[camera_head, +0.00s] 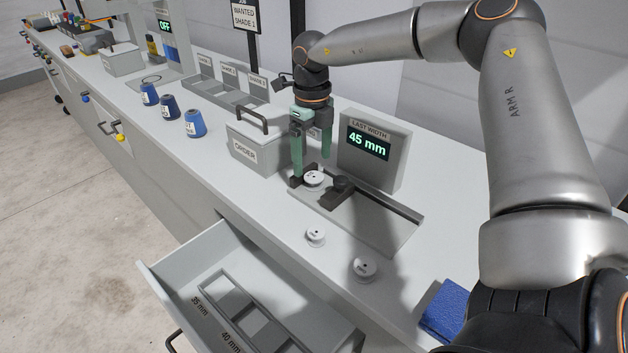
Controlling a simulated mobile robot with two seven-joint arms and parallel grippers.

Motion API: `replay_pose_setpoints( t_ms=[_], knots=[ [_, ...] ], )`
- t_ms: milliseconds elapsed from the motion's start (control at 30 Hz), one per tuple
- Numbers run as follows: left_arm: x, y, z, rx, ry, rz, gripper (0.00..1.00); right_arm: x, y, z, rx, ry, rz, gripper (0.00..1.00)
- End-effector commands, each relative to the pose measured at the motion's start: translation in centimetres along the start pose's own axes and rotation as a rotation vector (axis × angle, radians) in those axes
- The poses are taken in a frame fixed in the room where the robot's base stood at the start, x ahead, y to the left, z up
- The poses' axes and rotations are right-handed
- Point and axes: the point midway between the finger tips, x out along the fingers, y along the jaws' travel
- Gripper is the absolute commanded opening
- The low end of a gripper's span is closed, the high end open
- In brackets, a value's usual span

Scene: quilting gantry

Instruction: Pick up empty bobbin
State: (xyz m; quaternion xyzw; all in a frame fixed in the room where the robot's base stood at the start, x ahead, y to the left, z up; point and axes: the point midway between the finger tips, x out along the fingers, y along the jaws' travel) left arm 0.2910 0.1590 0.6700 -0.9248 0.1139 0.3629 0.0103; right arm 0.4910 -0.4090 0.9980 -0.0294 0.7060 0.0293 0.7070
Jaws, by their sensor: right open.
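Three white bobbins show in the head view. A smaller bobbin (316,236) lies on the counter in front of the fixture. Another bobbin (364,268) lies further right on the counter, near the open drawer. I cannot tell which is empty. My right gripper (312,166) points down with its green fingers apart, just above and around the bobbin on the fixture. I cannot tell if the fingers touch it. My left gripper is not in view.
The display (370,150) reads 45 mm behind the fixture. A lidded ORDER box (256,150) stands close left of the gripper. The open drawer (180,262) has compartments marked 35 mm and 40 mm. Blue thread cones (195,124) stand further left. A blue cloth (446,310) lies at right.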

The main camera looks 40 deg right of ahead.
Motion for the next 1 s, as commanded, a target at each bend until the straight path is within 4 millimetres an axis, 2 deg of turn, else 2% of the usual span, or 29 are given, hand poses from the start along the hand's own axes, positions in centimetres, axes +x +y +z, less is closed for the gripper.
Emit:
replay_pose_setpoints(
  t_ms=[300, 433, 633, 1000],
  knots=[
    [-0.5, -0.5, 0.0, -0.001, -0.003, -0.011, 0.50, 4.3, -0.4, -0.2, 0.000, 0.005, 0.001, 0.91],
    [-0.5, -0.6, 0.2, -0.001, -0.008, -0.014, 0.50, 5.0, -0.3, -0.2, 0.000, 0.002, 0.001, 0.91],
    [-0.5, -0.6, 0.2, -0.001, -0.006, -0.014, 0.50, 5.1, -0.3, -0.2, 0.000, 0.001, 0.001, 0.91],
    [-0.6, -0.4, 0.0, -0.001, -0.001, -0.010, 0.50, 5.0, -0.4, -0.2, 0.000, 0.001, 0.000, 0.50]
  ],
)
